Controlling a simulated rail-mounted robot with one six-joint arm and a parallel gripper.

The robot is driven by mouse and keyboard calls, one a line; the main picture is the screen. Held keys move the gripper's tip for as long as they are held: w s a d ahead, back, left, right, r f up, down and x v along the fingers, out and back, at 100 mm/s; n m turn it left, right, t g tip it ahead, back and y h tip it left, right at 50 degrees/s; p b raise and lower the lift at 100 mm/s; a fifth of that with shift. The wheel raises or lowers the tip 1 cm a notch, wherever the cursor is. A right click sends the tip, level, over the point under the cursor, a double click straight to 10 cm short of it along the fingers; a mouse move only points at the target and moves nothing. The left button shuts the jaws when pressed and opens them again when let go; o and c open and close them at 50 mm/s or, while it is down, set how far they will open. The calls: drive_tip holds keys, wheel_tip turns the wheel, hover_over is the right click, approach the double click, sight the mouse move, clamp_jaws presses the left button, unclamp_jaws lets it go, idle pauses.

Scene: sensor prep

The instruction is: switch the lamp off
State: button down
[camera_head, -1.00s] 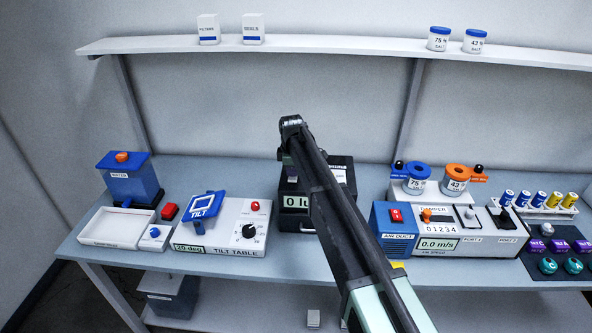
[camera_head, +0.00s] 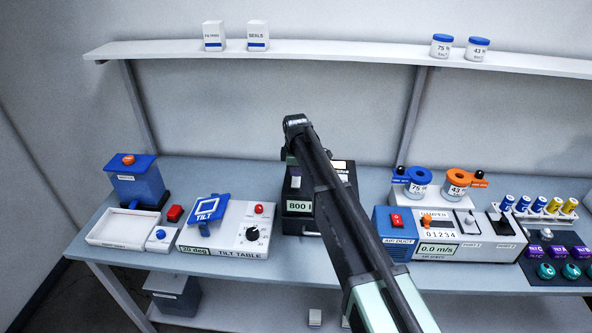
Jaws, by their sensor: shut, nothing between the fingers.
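A black box (camera_head: 300,226) stands on the bench at the middle, behind my arm. Its front display (camera_head: 299,206) reads "800" and then a cut-off letter. A small white part (camera_head: 296,182) shows on the box's left side; I cannot tell if it is a switch. A bright, pale patch (camera_head: 343,166) shows at the box's top right, beside my arm. My arm crosses in front and hides much of the box. My gripper is not visible; the arm's bent joint is above the box.
Left of the box are the tilt table (camera_head: 226,238), a white tray (camera_head: 112,229) and a blue container (camera_head: 137,185). Right of it are the blue air duct unit (camera_head: 393,233) and two lidded jars. A shelf (camera_head: 300,46) runs above.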

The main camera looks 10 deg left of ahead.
sight(297, 179)
wheel_tip(297, 179, up, 11)
drive_tip(key=s+p, duration=0.1)
drive_tip(key=p, duration=0.7)
drive_tip(key=shift+s+f+p, duration=0.2)
drive_tip(key=shift+s+p, duration=0.05)
drive_tip(key=shift+p, duration=0.1)
drive_tip(key=shift+w+t, duration=0.4)
drive_tip(key=shift+w, duration=0.25)
drive_tip(key=f+b, duration=0.4)
drive_tip(key=w+f+b, duration=0.1)
drive_tip(key=f+b, duration=0.4)
drive_tip(key=w+f+b, duration=0.1)
drive_tip(key=f+b, duration=0.4)
drive_tip(key=shift+r, duration=0.15)
